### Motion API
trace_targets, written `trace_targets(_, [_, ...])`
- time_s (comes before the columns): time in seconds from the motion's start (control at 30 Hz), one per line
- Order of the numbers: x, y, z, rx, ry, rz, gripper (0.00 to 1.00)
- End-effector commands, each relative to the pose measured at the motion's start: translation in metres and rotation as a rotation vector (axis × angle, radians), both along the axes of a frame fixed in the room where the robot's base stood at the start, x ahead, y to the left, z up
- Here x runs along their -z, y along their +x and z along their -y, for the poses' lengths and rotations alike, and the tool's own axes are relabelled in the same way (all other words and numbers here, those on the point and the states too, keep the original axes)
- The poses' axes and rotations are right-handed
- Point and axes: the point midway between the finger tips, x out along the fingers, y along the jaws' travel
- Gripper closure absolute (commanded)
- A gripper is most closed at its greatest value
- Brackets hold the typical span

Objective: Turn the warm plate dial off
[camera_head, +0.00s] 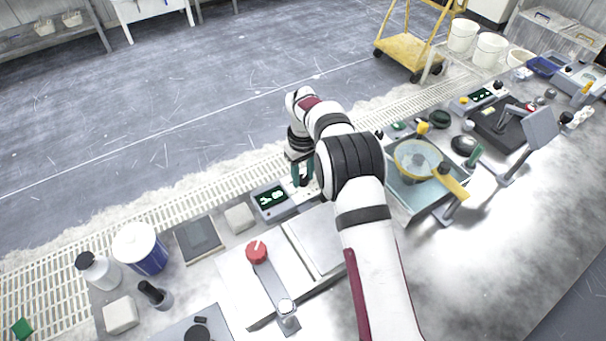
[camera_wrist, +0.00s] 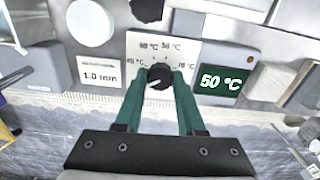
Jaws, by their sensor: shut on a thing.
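The warm plate dial (camera_wrist: 159,76) is a small black knob on a white scale with °C marks, in the middle of the wrist view. Where its pointer stands is too small to tell surely. A dark display (camera_wrist: 221,83) right of the dial reads 50 °C in the wrist view. My gripper (camera_wrist: 158,84) has two green fingers shut on the dial, one on each side. In the head view my gripper (camera_head: 302,173) is down at the right end of the panel with the lit display (camera_head: 271,198). My wrist partly hides the dial there.
A 1.0 mm label (camera_wrist: 101,75) and a pale round knob (camera_wrist: 91,22) lie left of the dial. In the head view a red knob (camera_head: 257,252) stands nearer, and a basin (camera_head: 412,197) with a yellow-handled round tool is to the right. A white-blue tub (camera_head: 140,249) stands left.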

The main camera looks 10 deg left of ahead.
Motion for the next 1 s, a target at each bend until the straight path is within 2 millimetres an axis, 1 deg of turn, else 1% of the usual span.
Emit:
trace_targets(0.2, [-0.0005, 0.0006, 0.0, -0.127, 0.001, 0.002, 1.0])
trace_targets(0.43, [-0.0005, 0.0006, -0.0001, -0.207, 0.0, 0.003, 1.0])
trace_targets(1.0, [-0.0006, 0.0006, -0.0002, -0.239, 0.0, 0.003, 1.0])
